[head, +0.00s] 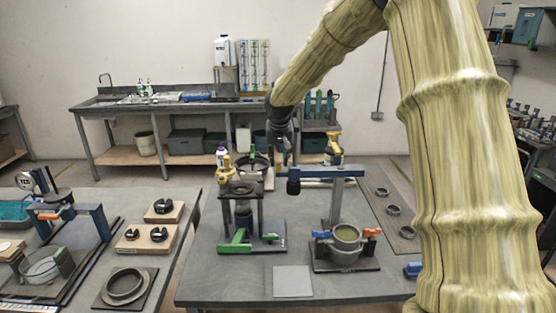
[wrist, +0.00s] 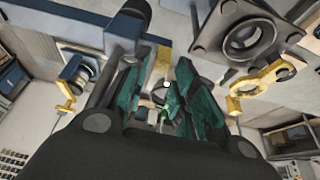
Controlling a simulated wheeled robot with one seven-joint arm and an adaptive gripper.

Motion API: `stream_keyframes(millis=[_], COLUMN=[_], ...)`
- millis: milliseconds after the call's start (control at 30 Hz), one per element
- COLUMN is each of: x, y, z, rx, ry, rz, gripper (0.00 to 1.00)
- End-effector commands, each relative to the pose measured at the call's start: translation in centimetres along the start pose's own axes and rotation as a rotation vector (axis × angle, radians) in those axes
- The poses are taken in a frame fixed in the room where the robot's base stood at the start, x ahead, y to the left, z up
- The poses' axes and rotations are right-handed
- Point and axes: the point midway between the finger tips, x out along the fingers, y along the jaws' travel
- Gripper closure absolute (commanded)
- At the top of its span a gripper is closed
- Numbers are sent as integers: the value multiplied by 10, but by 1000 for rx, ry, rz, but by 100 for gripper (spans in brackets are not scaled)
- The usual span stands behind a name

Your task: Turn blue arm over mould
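The blue arm (head: 335,171) is a grey-blue beam on an upright post, with a dark round head (head: 293,185) at its left end. The head hangs left of the mould (head: 346,240), a round grey cup with a blue and an orange handle on a dark base plate. In the wrist view the blue arm (wrist: 88,18) is at the upper left, beside my fingers. My gripper (head: 283,152) is just behind the arm's left end. Its green-padded fingers (wrist: 160,98) look apart, with a small yellow bar (wrist: 163,62) showing between them; I cannot tell whether they touch it.
A press with green clamps (head: 238,235) stands left of the mould, with a yellow hook (head: 227,172) behind it. A yellow-topped item (head: 333,147) stands behind the arm. Several rings lie on a board (head: 375,180) at right. A flat grey plate (head: 292,281) lies in front.

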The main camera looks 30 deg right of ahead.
Motion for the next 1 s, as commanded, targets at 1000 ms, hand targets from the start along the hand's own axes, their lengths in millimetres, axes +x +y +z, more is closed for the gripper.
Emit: stream_keyframes(millis=[1000], x=[31], y=[-2], z=[0], rx=[-2], ry=[1], rz=[-1], gripper=[100])
